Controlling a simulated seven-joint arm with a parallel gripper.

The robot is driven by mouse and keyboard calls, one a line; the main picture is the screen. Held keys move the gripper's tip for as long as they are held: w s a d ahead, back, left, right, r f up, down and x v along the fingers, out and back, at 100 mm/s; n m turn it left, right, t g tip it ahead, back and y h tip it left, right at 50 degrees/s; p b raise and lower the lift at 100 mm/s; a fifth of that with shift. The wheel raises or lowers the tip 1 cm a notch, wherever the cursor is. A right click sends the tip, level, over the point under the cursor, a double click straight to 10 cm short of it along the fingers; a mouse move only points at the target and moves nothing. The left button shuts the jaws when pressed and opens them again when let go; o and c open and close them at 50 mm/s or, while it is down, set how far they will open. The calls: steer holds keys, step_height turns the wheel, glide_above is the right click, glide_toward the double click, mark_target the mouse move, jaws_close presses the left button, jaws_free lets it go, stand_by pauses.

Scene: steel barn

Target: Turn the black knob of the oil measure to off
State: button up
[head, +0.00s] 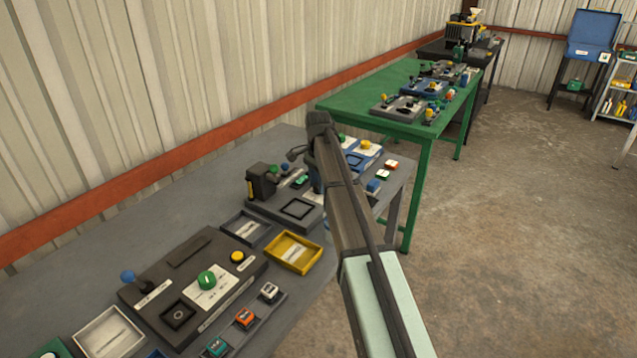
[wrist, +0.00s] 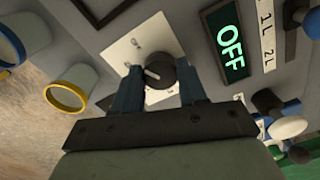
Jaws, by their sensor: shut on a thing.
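In the wrist view the black knob (wrist: 163,72) sits on a white square plate (wrist: 128,50) with small dark marks, fixed to the grey panel of the oil measure (wrist: 205,65). A pale line on the knob's face points toward the left of the picture. My gripper (wrist: 159,76) has its two blue fingers on either side of the knob, shut on it. A dark display (wrist: 230,42) beside the plate reads OFF in green letters. In the head view my arm hides the knob and the gripper's fingers.
In the wrist view, grey cups with a yellow rim (wrist: 68,97) and a blue rim (wrist: 12,44) stand at left; blue, white and green knobs (wrist: 287,127) are at right. In the head view, a yellow tray (head: 292,252) and other devices crowd the grey bench (head: 200,222).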

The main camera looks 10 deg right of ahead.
steer(key=shift+m, duration=1.2)
steer(key=o, duration=1.1)
steer(key=shift+c, duration=0.2)
steer(key=shift+r, duration=0.1)
step_height(320, 180, up, 14)
steer(key=shift+f, duration=0.2)
